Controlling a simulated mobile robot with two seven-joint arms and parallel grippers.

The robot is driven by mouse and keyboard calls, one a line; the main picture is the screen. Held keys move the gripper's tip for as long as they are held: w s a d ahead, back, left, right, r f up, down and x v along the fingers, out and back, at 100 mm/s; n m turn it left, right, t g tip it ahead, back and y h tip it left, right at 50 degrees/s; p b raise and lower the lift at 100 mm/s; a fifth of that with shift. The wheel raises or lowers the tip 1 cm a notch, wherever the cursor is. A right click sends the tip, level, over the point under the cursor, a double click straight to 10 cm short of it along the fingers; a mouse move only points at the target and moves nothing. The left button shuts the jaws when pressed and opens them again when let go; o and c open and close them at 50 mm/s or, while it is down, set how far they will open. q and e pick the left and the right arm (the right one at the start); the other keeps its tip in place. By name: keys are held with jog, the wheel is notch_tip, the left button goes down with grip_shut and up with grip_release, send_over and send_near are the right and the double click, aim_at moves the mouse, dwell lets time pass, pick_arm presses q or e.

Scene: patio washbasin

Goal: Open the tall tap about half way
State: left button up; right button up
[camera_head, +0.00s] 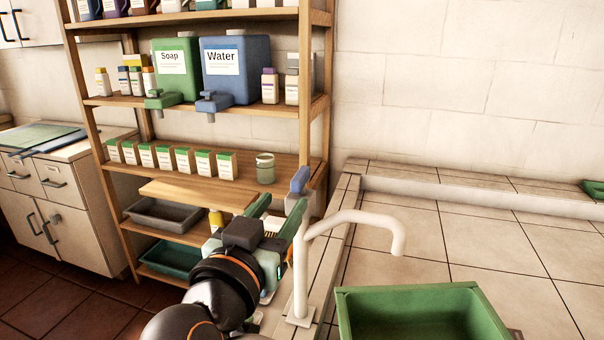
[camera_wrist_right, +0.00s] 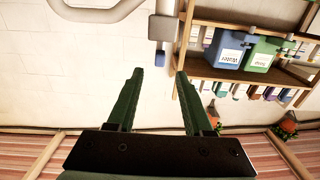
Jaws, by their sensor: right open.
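The tall tap (camera_head: 301,265) is a pale upright pipe on a square foot, with a spout bending right and down over a green basin. A grey block with a blue lever (camera_head: 299,180) shows just beyond the pipe; how it joins the tap is hidden. My right gripper (camera_head: 280,208) is open, left of the pipe, its green fingers pointing towards the grey block. In the right wrist view the fingers (camera_wrist_right: 159,72) are apart with nothing between them. The grey block (camera_wrist_right: 162,28) shows ahead of the tips, and part of the pale spout (camera_wrist_right: 95,12) is at the top. My left gripper is out of view.
The green basin (camera_head: 420,296) sits on the tiled counter (camera_head: 490,240), below the spout. A wooden shelf (camera_head: 230,170) at left holds a green soap container (camera_head: 177,85), a blue water container (camera_head: 236,85) and small boxes. The counter to the right is mostly clear.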

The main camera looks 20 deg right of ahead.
aim_at(301, 173)
jog(key=p+x, duration=0.1)
jog(key=x, duration=0.9)
jog(key=shift+d, duration=0.1)
grip_shut()
